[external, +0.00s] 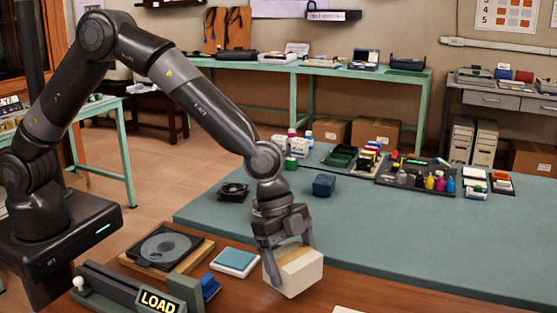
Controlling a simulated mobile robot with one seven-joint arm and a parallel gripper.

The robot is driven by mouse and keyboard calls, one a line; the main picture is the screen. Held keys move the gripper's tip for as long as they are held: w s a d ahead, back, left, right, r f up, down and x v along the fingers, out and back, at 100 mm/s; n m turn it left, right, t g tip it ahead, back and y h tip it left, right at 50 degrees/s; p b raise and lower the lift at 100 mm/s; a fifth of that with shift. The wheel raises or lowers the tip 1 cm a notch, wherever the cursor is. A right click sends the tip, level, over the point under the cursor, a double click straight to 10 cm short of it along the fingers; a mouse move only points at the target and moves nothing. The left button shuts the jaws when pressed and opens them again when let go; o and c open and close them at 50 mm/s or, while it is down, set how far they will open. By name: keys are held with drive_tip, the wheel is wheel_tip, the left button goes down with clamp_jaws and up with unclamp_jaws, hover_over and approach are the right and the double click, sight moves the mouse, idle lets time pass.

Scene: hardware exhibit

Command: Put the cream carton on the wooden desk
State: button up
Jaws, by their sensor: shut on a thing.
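My gripper (283,240) points down and is shut on the cream carton (300,276), a small box with a tan strip along its top. The fingers sit on its left and right sides. The carton is at the rear part of the wooden desk (245,299), near the edge by the teal table. I cannot tell whether the carton's underside touches the desk or is slightly above it.
A blue-and-white pad (235,262) lies just left of the carton. A dark disc device (167,249) and a LOAD sign (158,300) stand further left. The teal table (400,235) behind has a clear near half; a black fan (233,191) and blue box (324,185) stand on it.

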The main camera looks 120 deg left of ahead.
drive_tip(key=shift+f, duration=1.9)
drive_tip(key=o, duration=1)
drive_tip(key=shift+f, duration=0.1)
drive_tip(key=shift+c, duration=0.2)
